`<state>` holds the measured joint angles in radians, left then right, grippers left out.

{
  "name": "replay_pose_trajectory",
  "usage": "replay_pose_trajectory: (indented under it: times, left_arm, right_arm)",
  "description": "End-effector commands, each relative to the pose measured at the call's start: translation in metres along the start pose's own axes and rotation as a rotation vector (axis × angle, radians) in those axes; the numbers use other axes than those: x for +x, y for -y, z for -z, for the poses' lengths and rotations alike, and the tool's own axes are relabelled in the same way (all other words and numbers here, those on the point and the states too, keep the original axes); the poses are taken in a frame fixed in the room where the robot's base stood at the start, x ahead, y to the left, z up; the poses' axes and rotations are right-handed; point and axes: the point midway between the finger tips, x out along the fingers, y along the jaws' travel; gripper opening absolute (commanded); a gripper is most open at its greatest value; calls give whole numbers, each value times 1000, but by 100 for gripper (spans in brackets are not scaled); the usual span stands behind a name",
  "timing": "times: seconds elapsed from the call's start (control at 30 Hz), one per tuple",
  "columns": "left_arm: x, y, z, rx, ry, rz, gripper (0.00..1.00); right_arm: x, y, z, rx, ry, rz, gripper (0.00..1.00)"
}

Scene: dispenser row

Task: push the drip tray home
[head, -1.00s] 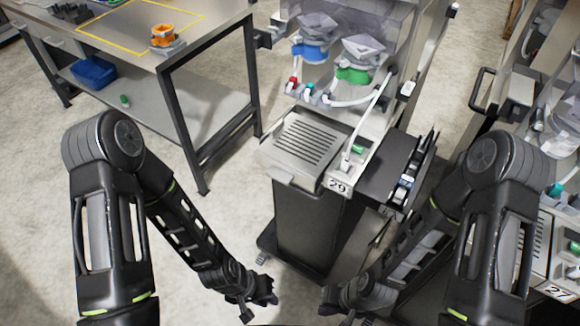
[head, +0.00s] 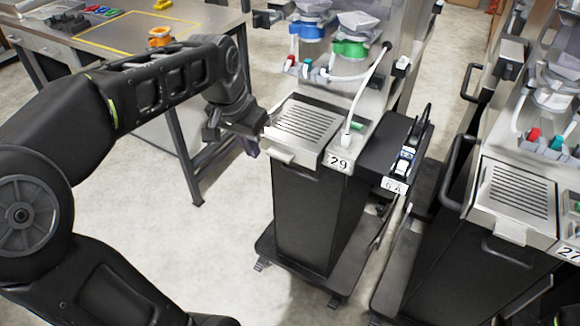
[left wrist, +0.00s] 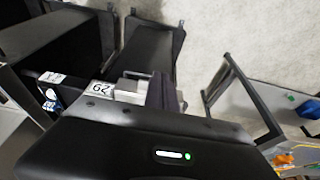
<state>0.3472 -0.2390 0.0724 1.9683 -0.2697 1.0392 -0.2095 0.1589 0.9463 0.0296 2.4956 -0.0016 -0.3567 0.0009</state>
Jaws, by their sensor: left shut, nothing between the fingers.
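The drip tray (head: 303,124), a slotted metal grate with a pale front lip (head: 281,154), sits at the front of the dispenser marked 29 (head: 338,162). I cannot tell how far the tray stands out. My left gripper (head: 252,150) is shut and empty, low beside the tray's front left corner; whether it touches is unclear. In the left wrist view the dark fingers (left wrist: 162,90) appear close beside the pale tray lip (left wrist: 130,90), near the 29 label (left wrist: 101,87).
A second dispenser, marked 27 (head: 568,253), with its own slotted tray (head: 517,190), stands at the right. A dark side box (head: 385,150) adjoins dispenser 29. A metal workbench (head: 60,50) with an orange part (head: 160,37) is behind my left arm. Floor in front is clear.

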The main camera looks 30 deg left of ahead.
Motion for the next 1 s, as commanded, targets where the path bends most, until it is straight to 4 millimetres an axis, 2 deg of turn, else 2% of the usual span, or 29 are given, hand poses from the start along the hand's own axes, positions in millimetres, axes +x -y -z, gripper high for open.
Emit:
replay_pose_trajectory:
  times: [0.27,0.47,0.67,0.97,1.0]
  left_arm:
    - [2,-1,0,1,1,-2,0]
    - [14,-1,0,1,3,-2,0]
    - [44,-1,0,1,6,-4,0]
    - [105,-2,-1,0,6,-5,0]
    - [103,-2,10,2,3,-4,0]
  right_arm:
    - [-1,0,0,0,-1,0,0]
    - [-1,0,0,0,-1,0,0]
    - [-2,1,0,0,0,0,0]
    - [-4,1,0,0,0,0,0]
    - [-8,3,0,0,0,0,0]
